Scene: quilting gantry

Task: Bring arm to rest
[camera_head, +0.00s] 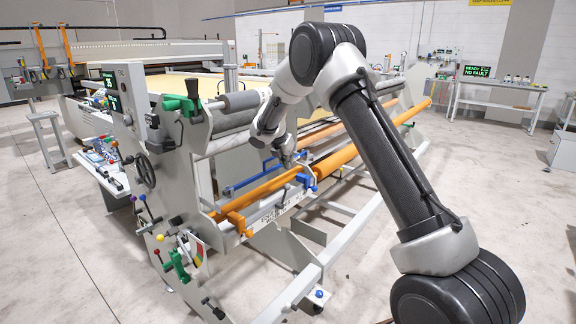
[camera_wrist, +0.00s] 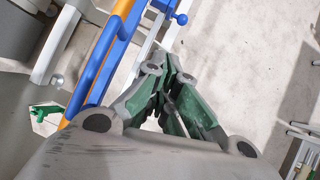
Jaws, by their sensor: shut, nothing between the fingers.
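My arm reaches from the lower right of the head view up and over to the quilting gantry (camera_head: 205,185), bent at the elbow. My gripper (camera_head: 290,162) hangs by the gantry's front rails, just above a blue fitting (camera_head: 306,180) on the orange roller (camera_head: 335,160). In the wrist view my gripper (camera_wrist: 172,60) has its green-lined fingers drawn together at the tips with nothing between them. The blue bar (camera_wrist: 100,65) and orange roller (camera_wrist: 122,10) run to the left of the fingers there. I cannot tell whether the gripper touches the rails.
A control box (camera_head: 127,90) and handwheel (camera_head: 146,170) are on the gantry's left end. A white table (camera_head: 497,88) with a "READY NO FAULT" screen (camera_head: 477,71) stands at the back right. The floor (camera_head: 505,190) on the right is clear.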

